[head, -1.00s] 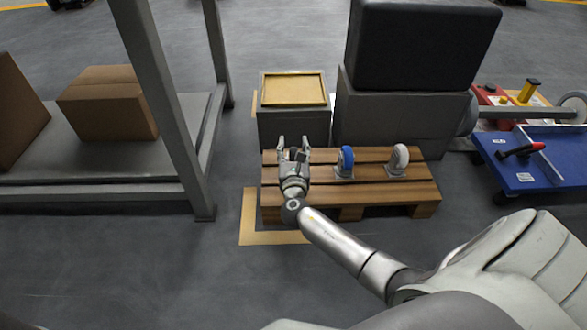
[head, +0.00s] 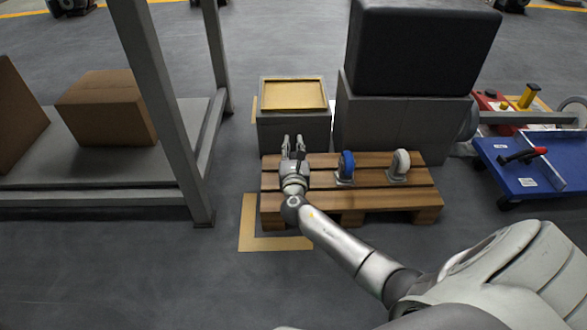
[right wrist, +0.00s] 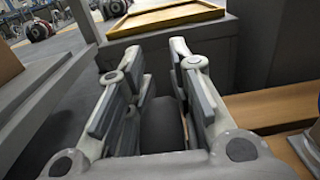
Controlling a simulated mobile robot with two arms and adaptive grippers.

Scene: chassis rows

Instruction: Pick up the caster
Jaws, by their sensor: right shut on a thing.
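My right gripper (head: 293,143) is over the left end of the wooden pallet (head: 365,187). In the right wrist view its fingers are closed around a dark caster (right wrist: 160,127), whose rounded black wheel shows between the pads. The gripper hides the rest of this caster, and I cannot tell whether it still touches the pallet. A caster with a blue wheel (head: 347,163) and one with a light grey wheel (head: 401,162) stand on the pallet to the right. My left gripper is not in view.
A grey box with a yellow top (head: 293,93) stands behind the pallet. A large black block (head: 420,45) on a grey base is behind to the right. A grey rack with cardboard boxes (head: 106,105) is at left. A blue cart (head: 520,160) is at right.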

